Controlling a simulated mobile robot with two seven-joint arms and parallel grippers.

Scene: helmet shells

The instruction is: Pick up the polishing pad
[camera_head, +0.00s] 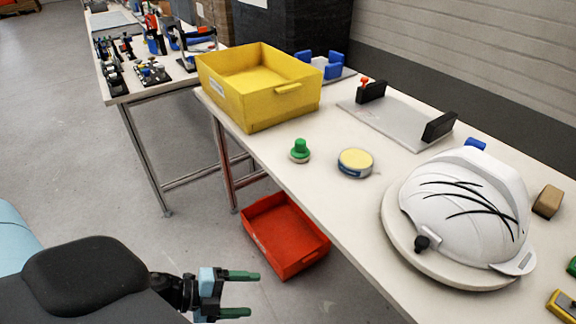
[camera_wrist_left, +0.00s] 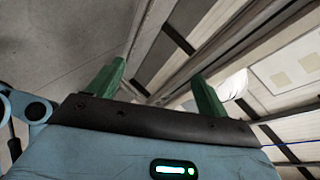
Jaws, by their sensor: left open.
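A small pad with a green knob handle and a pale round base (camera_head: 300,151), which looks like the polishing pad, stands upright on the white table, in front of the yellow bin. Just right of it sits a round tin (camera_head: 356,162) with a pale yellow top. My left gripper (camera_head: 255,293) is open and empty, out over the floor in front of the table, well apart from the pad. Its two green fingers also show spread in the left wrist view (camera_wrist_left: 158,72), with nothing between them. The pad is not recognisable there. My right gripper is not in view.
A white helmet shell (camera_head: 463,205) with black marks rests on a round base at right. A yellow bin (camera_head: 268,110) stands behind the pad. A grey plate with black brackets (camera_head: 398,118) lies farther back. A red bin (camera_head: 284,238) is down beside the table.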

